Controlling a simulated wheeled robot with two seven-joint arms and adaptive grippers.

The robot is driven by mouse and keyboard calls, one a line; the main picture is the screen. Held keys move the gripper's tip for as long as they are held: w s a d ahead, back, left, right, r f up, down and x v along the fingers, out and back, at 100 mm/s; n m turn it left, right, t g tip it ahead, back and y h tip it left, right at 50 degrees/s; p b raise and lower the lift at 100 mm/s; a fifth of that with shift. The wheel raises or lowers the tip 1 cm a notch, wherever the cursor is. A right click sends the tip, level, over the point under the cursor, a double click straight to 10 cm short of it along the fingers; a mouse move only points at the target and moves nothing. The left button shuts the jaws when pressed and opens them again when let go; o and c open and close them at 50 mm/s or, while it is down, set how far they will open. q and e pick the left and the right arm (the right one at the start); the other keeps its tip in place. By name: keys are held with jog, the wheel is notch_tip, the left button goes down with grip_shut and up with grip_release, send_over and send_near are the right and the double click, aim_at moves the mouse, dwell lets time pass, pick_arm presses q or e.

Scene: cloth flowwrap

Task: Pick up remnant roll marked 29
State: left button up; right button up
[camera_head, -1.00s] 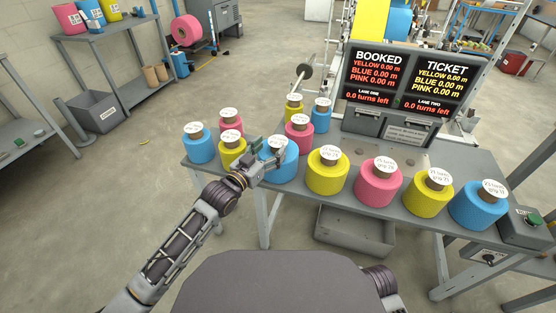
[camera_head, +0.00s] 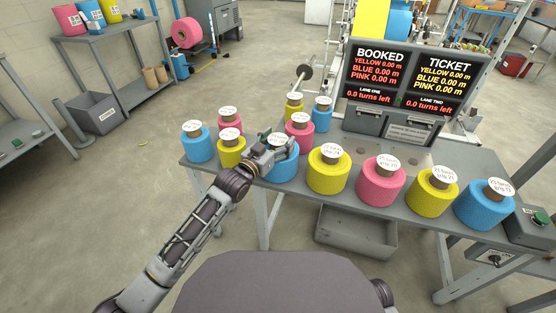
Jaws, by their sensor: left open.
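Several yellow, pink and blue rolls with white top labels stand on the grey table (camera_head: 400,217). The labels are too small to read surely, so I cannot tell which roll is marked 29. My left gripper (camera_head: 284,141) is open, over the left and top part of a blue roll (camera_head: 286,170), hiding much of it and its label. I cannot tell whether it touches that roll. A small yellow roll (camera_head: 231,155) stands just left of the gripper, and a pink roll (camera_head: 299,137) just behind it. My right gripper is out of view.
In the front row to the right stand a yellow roll (camera_head: 328,177), a pink roll (camera_head: 381,188), a yellow roll (camera_head: 430,201) and a blue roll (camera_head: 483,211). A display board (camera_head: 409,80) stands behind. A blue roll (camera_head: 199,150) sits at the left end.

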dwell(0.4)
pick_arm(q)
jog(key=c, duration=1.5)
